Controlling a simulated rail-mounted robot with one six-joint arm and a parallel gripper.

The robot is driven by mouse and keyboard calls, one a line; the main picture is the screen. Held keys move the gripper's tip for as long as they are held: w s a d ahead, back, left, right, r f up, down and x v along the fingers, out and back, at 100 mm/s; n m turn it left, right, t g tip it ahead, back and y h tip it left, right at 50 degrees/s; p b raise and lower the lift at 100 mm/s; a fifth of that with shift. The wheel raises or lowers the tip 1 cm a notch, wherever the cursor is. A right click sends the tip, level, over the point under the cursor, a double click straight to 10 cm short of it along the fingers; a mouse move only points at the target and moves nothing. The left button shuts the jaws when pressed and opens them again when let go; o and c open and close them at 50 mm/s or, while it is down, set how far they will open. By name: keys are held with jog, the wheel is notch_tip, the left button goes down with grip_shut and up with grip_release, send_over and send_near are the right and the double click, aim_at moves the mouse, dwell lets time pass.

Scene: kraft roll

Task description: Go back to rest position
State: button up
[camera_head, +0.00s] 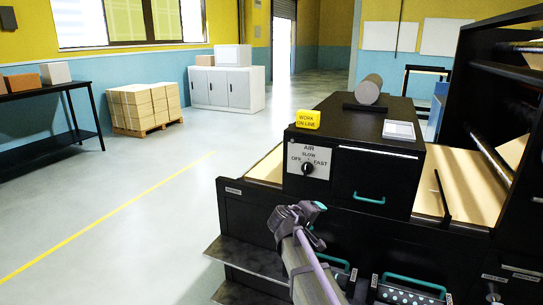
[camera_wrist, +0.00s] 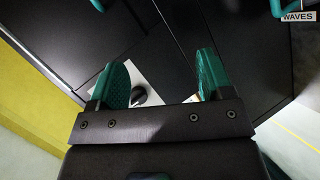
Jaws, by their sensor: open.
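My gripper shows in the wrist view (camera_wrist: 162,78), with its two teal fingers spread apart and nothing held between them. The white dial panel (camera_wrist: 152,72) and its black knob (camera_wrist: 139,95) show behind the gap, the knob close to the left finger in the picture. In the head view the end of my arm is in front of the black machine, just below the dial panel (camera_head: 309,157), which is marked AIR, OFF, SLOW and FAST. The knob (camera_head: 308,168) is in plain sight there. The fingertips are hard to make out in that view.
The black cabinet (camera_head: 380,170) has teal handles (camera_head: 369,198), a yellow sign (camera_head: 308,119) and a grey roll (camera_head: 368,90) on top. A dark shelf (camera_head: 245,258) juts out at its front left. A tall rack (camera_head: 500,110) stands right. Floor (camera_head: 150,200) at left is clear.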

jog(key=s+f+m+g+y, duration=0.2)
jog(key=s+f+g+y, duration=0.1)
jog(key=s, duration=0.6)
jog(key=s+f+m+g+y, duration=0.2)
jog(key=s+f+g+y, duration=0.1)
jog(key=s, duration=0.7)
jog(key=s+f+m+g+y, duration=0.1)
jog(key=s+f+g+y, duration=0.2)
jog(key=s, duration=0.7)
jog(key=shift+s+f+m, duration=0.15)
jog(key=shift+f+m, duration=0.25)
jog(key=shift+f, duration=0.05)
